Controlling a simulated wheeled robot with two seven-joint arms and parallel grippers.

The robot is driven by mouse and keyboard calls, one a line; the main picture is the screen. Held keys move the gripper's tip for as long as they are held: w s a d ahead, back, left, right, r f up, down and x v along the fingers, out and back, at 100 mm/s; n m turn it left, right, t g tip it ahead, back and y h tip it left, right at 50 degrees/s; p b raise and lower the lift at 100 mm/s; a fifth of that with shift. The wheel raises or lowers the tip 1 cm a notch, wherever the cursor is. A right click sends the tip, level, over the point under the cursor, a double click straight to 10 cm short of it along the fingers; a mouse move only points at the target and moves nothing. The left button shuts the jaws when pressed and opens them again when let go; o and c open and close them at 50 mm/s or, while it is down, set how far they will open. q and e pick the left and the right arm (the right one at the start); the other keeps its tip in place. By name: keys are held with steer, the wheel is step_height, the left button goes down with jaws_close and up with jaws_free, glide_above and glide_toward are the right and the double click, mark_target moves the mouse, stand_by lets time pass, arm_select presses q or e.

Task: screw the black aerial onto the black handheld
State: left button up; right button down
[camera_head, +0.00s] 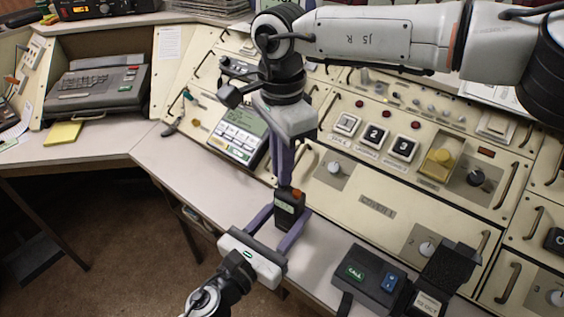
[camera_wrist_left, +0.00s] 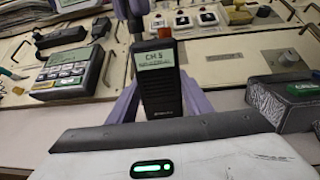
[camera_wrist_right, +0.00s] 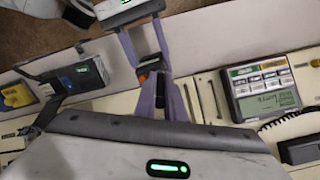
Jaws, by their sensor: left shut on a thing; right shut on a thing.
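The black handheld (camera_head: 289,207), with an orange knob on top, stands upright between the purple fingers of my left gripper (camera_head: 284,217), which is shut on it. The left wrist view shows its lit screen reading CH 5 (camera_wrist_left: 156,60). My right gripper (camera_head: 285,180) comes down from above, with its fingertips just over the handheld's top. The aerial is at the handheld's top, beside the orange knob (camera_wrist_left: 164,31). I cannot tell whether its lower end touches or sits in the socket.
A sloped console with numbered buttons (camera_head: 375,135) lies behind and right. A grey phone-like unit with a green screen (camera_head: 238,133) is left of my right gripper. A dark box marked CALL (camera_head: 368,275) stands at the lower right. The desk edge runs beneath my left gripper.

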steer(key=shift+f, duration=0.3)
